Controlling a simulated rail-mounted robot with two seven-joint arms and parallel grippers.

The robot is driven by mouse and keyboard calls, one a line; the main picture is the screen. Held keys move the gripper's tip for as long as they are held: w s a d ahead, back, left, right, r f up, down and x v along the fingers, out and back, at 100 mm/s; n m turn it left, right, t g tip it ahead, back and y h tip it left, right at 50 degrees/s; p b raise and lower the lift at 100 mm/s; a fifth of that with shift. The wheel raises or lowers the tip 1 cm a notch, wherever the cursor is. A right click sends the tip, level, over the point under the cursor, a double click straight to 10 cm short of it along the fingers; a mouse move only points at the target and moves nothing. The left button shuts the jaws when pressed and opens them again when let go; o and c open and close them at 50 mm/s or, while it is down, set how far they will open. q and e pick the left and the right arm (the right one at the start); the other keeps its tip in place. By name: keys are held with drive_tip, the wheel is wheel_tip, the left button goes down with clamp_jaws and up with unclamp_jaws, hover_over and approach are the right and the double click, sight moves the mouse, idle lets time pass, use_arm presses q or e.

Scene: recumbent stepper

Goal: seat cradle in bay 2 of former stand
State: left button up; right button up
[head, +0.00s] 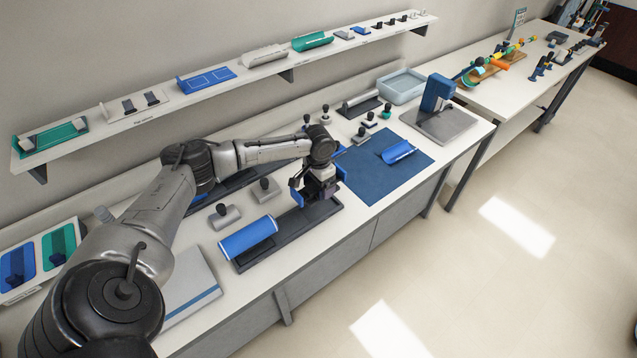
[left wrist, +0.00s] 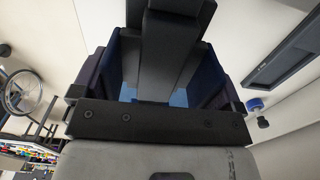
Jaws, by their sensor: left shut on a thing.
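The former stand (head: 285,238) is a long dark tray on the bench in the head view. A blue half-round piece (head: 248,237) lies over its left part. My left gripper (head: 318,197) is over the stand's right part, shut on a blue-sided piece (head: 297,198) that I take to be the cradle. Blue walls (left wrist: 222,82) show on both sides of the dark fingers (left wrist: 170,50) in the left wrist view. The gripper hides much of the piece and the bay below it; I cannot tell whether it touches the stand. My right gripper is not in view.
A blue mat (head: 385,172) with a blue curved piece (head: 397,151) lies to the right. Grey blocks with knobs (head: 224,215) stand left of the stand. A blue press (head: 437,95) and a pale bin (head: 400,86) are farther back. A loaded shelf (head: 232,88) runs along the wall.

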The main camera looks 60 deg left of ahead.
use_arm(q)
drive_tip(key=shift+r, duration=0.1)
drive_tip(key=shift+r+p, duration=0.2)
drive_tip(key=shift+p, duration=0.55)
wheel_tip(320, 180, down, 5)
drive_tip(key=shift+r+b, duration=0.1)
drive_tip(key=shift+b, duration=0.3)
drive_tip(key=shift+f+b, duration=0.35)
drive_tip(key=shift+f, duration=0.7)
drive_tip(key=shift+p, duration=0.45)
drive_tip(key=shift+f, duration=0.45)
